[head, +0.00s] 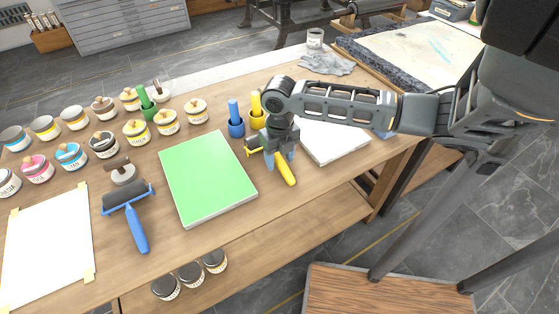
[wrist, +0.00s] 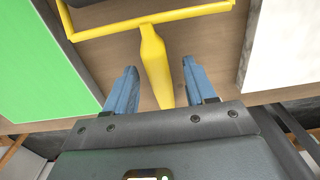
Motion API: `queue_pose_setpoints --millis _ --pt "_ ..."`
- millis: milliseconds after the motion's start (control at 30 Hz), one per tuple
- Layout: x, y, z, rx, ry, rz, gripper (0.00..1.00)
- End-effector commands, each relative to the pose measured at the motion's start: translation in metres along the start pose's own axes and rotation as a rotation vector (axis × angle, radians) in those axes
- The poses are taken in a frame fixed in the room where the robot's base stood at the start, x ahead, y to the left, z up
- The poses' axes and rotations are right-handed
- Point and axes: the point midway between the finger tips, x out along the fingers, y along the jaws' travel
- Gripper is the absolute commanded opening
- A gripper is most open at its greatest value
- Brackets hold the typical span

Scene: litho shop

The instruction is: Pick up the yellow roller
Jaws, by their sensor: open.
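The yellow roller (head: 285,169) lies on the wooden table between the green block and the white pad, partly hidden by my gripper in the head view. In the wrist view its yellow handle (wrist: 156,63) points toward me, with the yellow frame across the top and a dark roller part at the upper edge. My gripper (head: 281,160) is over the roller. In the wrist view the two blue fingers (wrist: 161,84) stand apart, one on each side of the handle, with visible gaps. Whether the fingers are at the handle's height is hard to tell.
The green block (head: 207,176) lies left of the roller and the white pad (head: 333,144) right of it. Blue (head: 235,120) and yellow (head: 257,119) handled tools stand behind. A blue roller (head: 134,222) and several ink tins (head: 136,132) are further left.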

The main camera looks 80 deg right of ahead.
Motion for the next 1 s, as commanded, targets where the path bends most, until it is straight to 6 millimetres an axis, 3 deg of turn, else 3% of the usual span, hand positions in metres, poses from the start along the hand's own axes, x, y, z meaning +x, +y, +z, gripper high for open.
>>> queue_pose_setpoints --millis 67,600,1000 --pt "-0.0001 0.0000 0.0000 0.000 0.000 0.000 0.51" --pt "-0.0005 0.0001 0.0001 0.000 0.000 0.000 0.00" --pt "-0.0045 -0.0001 0.0007 -0.001 -0.003 0.000 0.00"
